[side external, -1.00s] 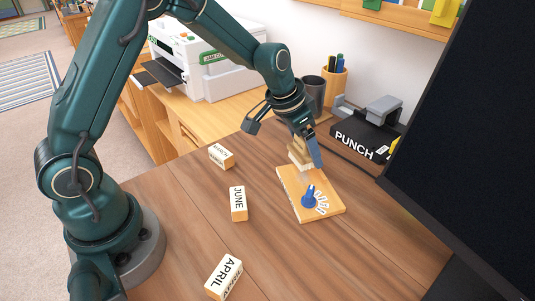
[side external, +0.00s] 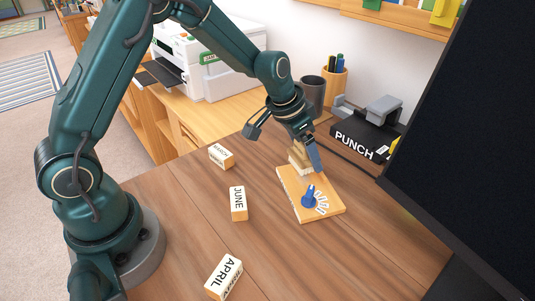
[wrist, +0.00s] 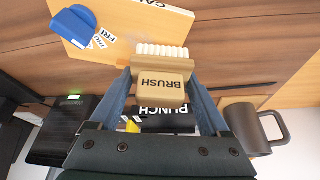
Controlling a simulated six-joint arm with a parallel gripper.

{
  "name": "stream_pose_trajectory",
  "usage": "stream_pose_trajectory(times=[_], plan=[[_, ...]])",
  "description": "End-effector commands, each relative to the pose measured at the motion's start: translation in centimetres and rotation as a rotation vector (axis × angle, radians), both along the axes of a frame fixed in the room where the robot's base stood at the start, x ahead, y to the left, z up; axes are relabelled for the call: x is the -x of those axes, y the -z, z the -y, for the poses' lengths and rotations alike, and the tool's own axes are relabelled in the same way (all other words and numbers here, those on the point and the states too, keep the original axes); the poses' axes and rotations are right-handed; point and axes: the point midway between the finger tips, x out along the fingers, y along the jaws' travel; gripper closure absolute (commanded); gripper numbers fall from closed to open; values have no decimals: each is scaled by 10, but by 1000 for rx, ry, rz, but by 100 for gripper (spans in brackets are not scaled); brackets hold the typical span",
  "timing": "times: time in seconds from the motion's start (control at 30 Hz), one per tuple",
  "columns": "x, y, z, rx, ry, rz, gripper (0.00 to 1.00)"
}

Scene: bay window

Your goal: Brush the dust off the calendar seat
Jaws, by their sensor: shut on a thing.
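My gripper (side external: 307,160) is shut on a tan brush marked BRUSH (wrist: 160,88), which also shows in the side view (side external: 298,158). Its white bristles (wrist: 161,50) point to the wooden calendar board (side external: 333,208), at its far edge. Whether they touch the board is hard to tell. The board lies flat on the desk and also shows in the wrist view (wrist: 130,22). A blue knobbed piece (side external: 309,198) and white day tags (side external: 321,203) are on it.
Blocks marked JUNE (side external: 238,203), APRIL (side external: 224,277) and MARCH (side external: 221,156) lie left of the board. A black PUNCH box (side external: 362,139), pen cup (side external: 334,86) and dark mug (side external: 312,94) stand behind. A dark monitor (side external: 470,140) is on the right.

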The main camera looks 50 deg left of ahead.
Motion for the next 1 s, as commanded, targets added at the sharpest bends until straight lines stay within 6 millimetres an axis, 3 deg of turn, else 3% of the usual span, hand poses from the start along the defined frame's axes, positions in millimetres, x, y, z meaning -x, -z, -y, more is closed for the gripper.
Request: stream_pose_trajectory(times=[0.5, 1.0], plan=[[1, 8, 1, -1, 1, 0, 64], [14, 6, 33, -1, 1, 0, 64]])
